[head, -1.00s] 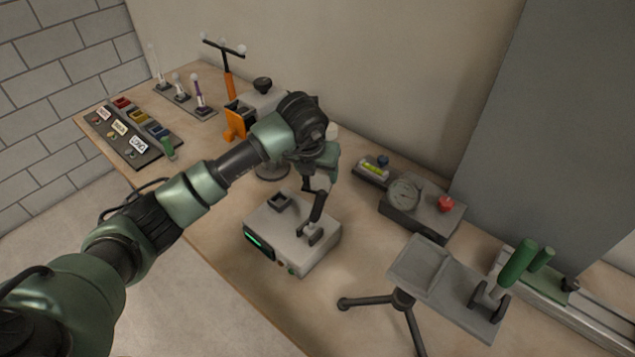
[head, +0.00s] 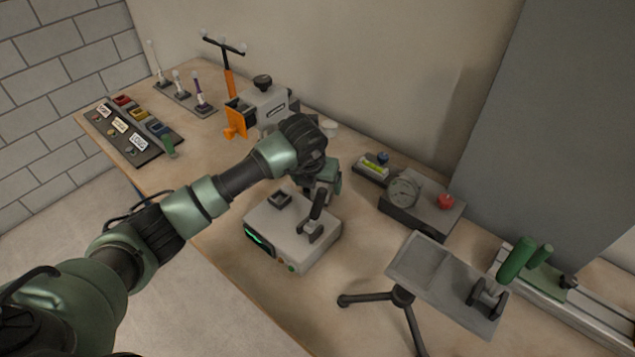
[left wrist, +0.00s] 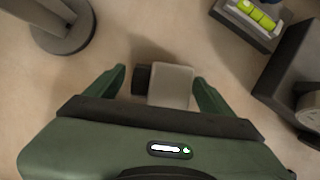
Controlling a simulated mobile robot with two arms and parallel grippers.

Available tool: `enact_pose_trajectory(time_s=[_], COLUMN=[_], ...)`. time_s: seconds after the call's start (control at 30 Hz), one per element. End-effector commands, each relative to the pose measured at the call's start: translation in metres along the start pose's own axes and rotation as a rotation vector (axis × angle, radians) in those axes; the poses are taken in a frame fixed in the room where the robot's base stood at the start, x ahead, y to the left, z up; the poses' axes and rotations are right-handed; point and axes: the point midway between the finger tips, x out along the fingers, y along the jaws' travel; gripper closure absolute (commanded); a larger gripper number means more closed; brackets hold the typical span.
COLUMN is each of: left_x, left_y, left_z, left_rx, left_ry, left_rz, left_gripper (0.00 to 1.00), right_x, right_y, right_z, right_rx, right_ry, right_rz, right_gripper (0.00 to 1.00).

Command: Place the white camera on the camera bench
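The white camera (left wrist: 170,86), a small pale box with a dark lens on its left side, is on the table in the left wrist view. My left gripper (left wrist: 159,76) is open, with one finger on each side of it and small gaps visible. In the head view my left gripper (head: 324,188) is behind the grey box and hides the camera. I cannot tell for sure which fixture is the camera bench. A grey box with a green light (head: 277,242) has a dark socket and lever. A tilted grey plate (head: 425,268) on a tripod has a lever clamp.
A gauge block with a red knob (head: 445,202) and a spirit level (head: 372,168) stand right of the gripper. A device with an orange plate (head: 236,122) stands behind the arm. A rail with green handles (head: 525,258) is at right. The table's front strip is clear.

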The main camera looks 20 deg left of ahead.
Motion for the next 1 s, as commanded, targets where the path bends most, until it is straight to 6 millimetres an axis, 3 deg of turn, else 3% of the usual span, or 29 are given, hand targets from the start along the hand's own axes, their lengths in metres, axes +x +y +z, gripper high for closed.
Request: enact_pose_trajectory(time_s=[0.27, 0.7, 1.0], left_x=[-0.006, -0.092, -0.122], left_y=[0.000, 0.000, 0.000], left_z=[0.002, 0.002, 0.001], left_rx=[0.000, 0.002, -0.001], left_ry=[-0.001, -0.005, -0.001], left_rz=[0.000, -0.001, 0.000], left_gripper=[0.17, 0.17, 0.17], right_x=[-0.003, 0.008, 0.010], right_y=[0.001, 0.001, 0.001], right_z=[0.000, 0.001, 0.001], right_rx=[-0.001, 0.000, 0.000], right_ry=[0.000, -0.001, -0.001], right_rz=[0.002, 0.002, 0.002], right_gripper=[1.00, 1.00, 1.00])
